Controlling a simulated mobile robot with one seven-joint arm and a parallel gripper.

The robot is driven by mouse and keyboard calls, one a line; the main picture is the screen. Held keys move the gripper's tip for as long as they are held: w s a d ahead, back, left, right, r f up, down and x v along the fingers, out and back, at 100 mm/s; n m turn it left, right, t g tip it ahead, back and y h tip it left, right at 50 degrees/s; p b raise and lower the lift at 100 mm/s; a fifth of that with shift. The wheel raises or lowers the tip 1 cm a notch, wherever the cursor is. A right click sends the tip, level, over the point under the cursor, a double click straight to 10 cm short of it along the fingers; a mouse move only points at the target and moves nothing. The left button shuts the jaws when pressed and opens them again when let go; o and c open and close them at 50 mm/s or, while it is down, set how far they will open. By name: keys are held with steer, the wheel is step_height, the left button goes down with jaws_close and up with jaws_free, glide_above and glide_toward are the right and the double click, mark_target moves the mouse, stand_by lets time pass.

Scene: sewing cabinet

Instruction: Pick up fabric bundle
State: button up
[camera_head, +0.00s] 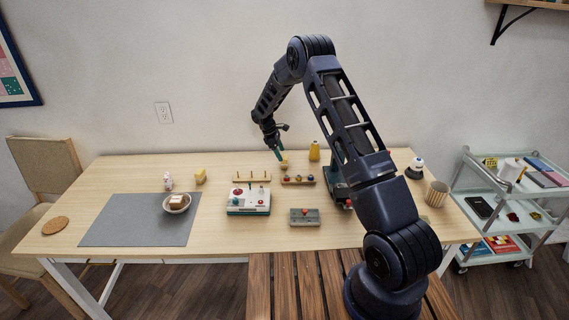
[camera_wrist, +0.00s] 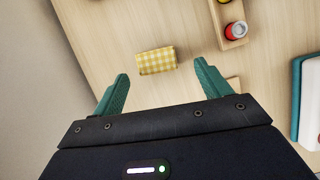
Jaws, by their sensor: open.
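The fabric bundle (camera_wrist: 156,60) is a small yellow-and-white checked block lying on the wooden table. It shows in the wrist view between and just beyond my fingertips. In the head view, a small yellow block (camera_head: 284,158) under my gripper appears to be this bundle. My gripper (camera_wrist: 161,72) has its two green fingers spread wide, with nothing held between them. In the head view my gripper (camera_head: 276,152) points down near the back of the table. The bundle looks apart from both fingers.
A pegged rack (camera_head: 252,179), a yellow bottle (camera_head: 314,151) and a white-green box (camera_head: 249,201) are nearby. A grey mat (camera_head: 130,222) lies left.

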mark_target(284, 157)
steer(key=shift+d+x, duration=0.1)
steer(key=shift+x, duration=1.6)
steer(key=shift+d+x, duration=0.15)
steer(key=shift+x, duration=1.55)
steer(key=shift+w+r, duration=0.1)
steer(key=shift+w, duration=0.05)
steer(key=c, duration=1)
